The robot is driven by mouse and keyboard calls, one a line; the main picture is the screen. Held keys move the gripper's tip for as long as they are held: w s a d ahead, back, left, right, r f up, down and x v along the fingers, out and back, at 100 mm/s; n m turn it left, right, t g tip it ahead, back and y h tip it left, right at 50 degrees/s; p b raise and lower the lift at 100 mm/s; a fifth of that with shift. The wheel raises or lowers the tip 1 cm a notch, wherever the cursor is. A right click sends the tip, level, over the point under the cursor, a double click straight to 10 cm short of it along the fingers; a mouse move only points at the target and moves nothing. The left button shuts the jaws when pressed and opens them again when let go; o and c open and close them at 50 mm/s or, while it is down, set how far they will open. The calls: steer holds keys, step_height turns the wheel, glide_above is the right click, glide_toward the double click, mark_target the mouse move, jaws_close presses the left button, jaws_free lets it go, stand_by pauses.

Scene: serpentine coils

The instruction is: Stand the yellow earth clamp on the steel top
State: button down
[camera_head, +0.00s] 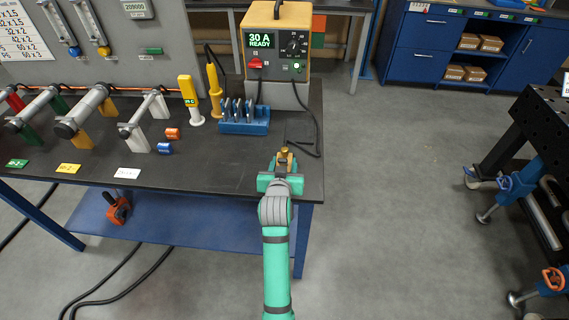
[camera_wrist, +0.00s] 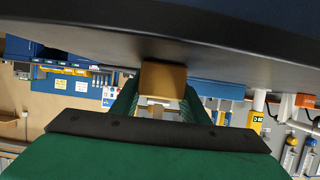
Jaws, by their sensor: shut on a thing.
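My gripper (camera_head: 281,172) is over the front right of the dark bench and is shut on a small brass-yellow piece (camera_head: 285,155), which looks like the earth clamp. In the wrist view the same piece shows as a tan-gold block (camera_wrist: 163,80) between the green fingers (camera_wrist: 158,102). I cannot tell whether it touches the bench. A dark table with a perforated top (camera_head: 548,108), perhaps the steel top, stands at the far right, partly out of frame, well apart from my gripper.
The bench (camera_head: 225,170) carries a welder (camera_head: 277,45), a blue rack (camera_head: 244,122), a yellow torch (camera_head: 214,90), a yellow meter (camera_head: 190,100) and several coils on stands (camera_head: 85,112). A black cable (camera_head: 316,130) lies behind my gripper. Grey floor (camera_head: 410,180) is clear between bench and right table.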

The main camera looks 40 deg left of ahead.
steer(key=c, duration=1)
jaws_free()
steer(key=shift+c, duration=0.2)
steer(key=shift+r, duration=0.1)
steer(key=v, duration=1.2)
steer(key=shift+w, duration=0.1)
steer(key=s+d+f+m+t+h, duration=0.1)
steer(key=s+d+f, duration=0.3)
steer(key=d, duration=0.2)
steer(key=s+d+f+m+h, duration=0.1)
steer(key=s+d+f+m, duration=0.1)
steer(key=s+d+f, duration=0.3)
steer(key=s+d+f+m+t+h, duration=0.1)
steer(key=s+d+f, duration=0.1)
steer(key=d, duration=0.5)
steer(key=s+d+r+m+t+h, duration=0.1)
steer(key=s+d+h, duration=0.3)
steer(key=s+d, duration=0.9)
steer(key=s+r+m, duration=0.1)
steer(key=s, duration=0.3)
steer(key=shift+s+d+t, duration=0.15)
steer(key=shift+d+t, duration=0.1)
steer(key=shift+t, duration=0.15)
steer(key=shift+r, duration=0.15)
